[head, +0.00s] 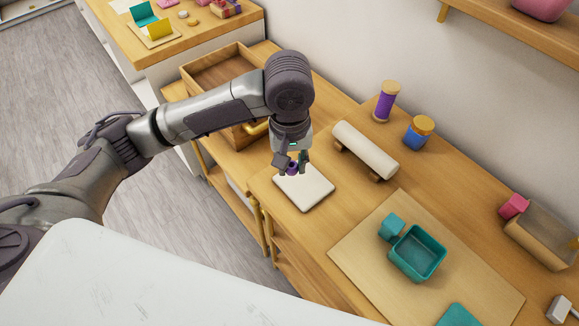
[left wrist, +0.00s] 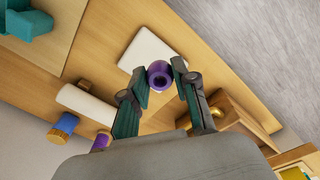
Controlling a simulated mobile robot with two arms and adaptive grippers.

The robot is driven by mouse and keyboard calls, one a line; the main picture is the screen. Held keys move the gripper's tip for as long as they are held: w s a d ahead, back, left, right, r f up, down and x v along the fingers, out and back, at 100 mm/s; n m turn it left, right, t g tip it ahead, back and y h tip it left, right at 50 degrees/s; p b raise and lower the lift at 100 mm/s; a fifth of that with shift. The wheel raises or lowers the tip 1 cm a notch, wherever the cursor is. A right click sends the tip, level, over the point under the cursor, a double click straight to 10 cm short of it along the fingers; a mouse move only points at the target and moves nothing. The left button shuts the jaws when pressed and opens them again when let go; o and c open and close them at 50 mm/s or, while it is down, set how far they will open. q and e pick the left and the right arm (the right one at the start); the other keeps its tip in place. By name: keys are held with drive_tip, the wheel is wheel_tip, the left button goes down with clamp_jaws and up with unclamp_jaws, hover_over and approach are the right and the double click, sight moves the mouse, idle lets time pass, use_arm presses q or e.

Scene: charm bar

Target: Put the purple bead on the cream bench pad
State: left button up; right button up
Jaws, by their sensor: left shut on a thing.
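The cream bench pad (head: 305,189) lies flat on the wooden bench below my left gripper (head: 291,165). The purple bead (head: 292,169) sits between the left gripper's fingertips, over the far left part of the pad. In the left wrist view, the bead (left wrist: 159,75) shows a dark hole and sits at the fingertips (left wrist: 160,78), which are closed on it. The pad (left wrist: 150,49) is behind it there. I cannot tell whether the bead touches the pad. My right gripper is not in view.
A cream roll (head: 365,150) on wooden supports lies right of the pad. A purple spool (head: 385,101) and a blue jar (head: 418,132) stand behind it. A teal bin (head: 418,254) stands on a tan mat (head: 372,270). An open wooden drawer (head: 215,72) is behind my left arm.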

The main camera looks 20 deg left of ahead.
use_arm(q)
drive_tip(key=w+d+n, duration=0.3)
drive_tip(key=d+n, duration=0.1)
drive_tip(key=d, duration=0.3)
drive_tip(key=n+p, duration=0.3)
hover_over(304, 182)
wheel_tip(304, 182, down, 8)
drive_tip(key=shift+r, duration=0.1)
drive_tip(key=shift+a+f, duration=0.1)
drive_tip(key=shift+f, duration=0.45)
wheel_tip(304, 182, down, 2)
drive_tip(key=shift+f+p, duration=0.2)
drive_tip(key=shift+p, duration=0.2)
drive_tip(key=shift+f, duration=0.5)
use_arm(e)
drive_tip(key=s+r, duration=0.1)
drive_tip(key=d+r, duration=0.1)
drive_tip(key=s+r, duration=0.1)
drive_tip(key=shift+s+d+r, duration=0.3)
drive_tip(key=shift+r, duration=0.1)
